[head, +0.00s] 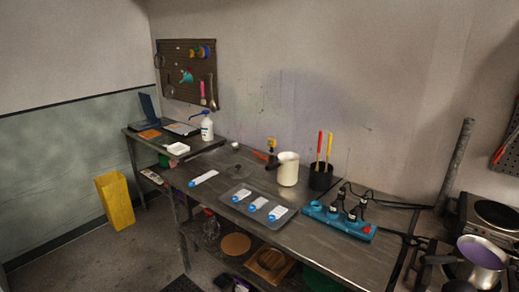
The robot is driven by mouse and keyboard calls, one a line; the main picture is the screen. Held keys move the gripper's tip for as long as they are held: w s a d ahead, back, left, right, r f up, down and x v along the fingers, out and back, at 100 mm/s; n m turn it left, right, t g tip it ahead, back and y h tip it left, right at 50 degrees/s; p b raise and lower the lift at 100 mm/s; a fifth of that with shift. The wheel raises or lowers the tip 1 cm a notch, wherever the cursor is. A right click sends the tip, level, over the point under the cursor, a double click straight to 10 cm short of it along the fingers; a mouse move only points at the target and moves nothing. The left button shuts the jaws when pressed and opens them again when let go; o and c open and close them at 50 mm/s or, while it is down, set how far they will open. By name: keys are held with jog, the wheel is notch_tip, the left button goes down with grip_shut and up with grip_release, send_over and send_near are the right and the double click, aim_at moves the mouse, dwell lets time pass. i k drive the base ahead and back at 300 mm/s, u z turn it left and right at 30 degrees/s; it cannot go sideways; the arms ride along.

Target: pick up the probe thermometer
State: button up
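I cannot single out the probe thermometer with certainty at this size. A small yellow-and-dark item (271,144) stands near the wall behind the cream pitcher, and a small orange-red item (260,155) lies just left of it. A black pot (320,179) right of the pitcher holds a red-handled tool (319,145) and a yellow-handled tool (329,147), both upright. My gripper is not in view.
The cream pitcher (288,170) stands mid-bench. A grey tray (238,201) holds labelled packets. A blue power strip (339,220) with black plugs and cables lies to the right. A pan (482,253) is at lower right. A yellow bin (115,201) stands on the floor.

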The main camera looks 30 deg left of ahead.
aim_at(271, 142)
jog(key=u, duration=1.1)
jog(key=k, duration=1.35)
jog(key=u, duration=0.6)
jog(key=i, duration=1.2)
jog(key=u, duration=0.45)
jog(key=i, duration=0.8)
jog(key=u, duration=0.1)
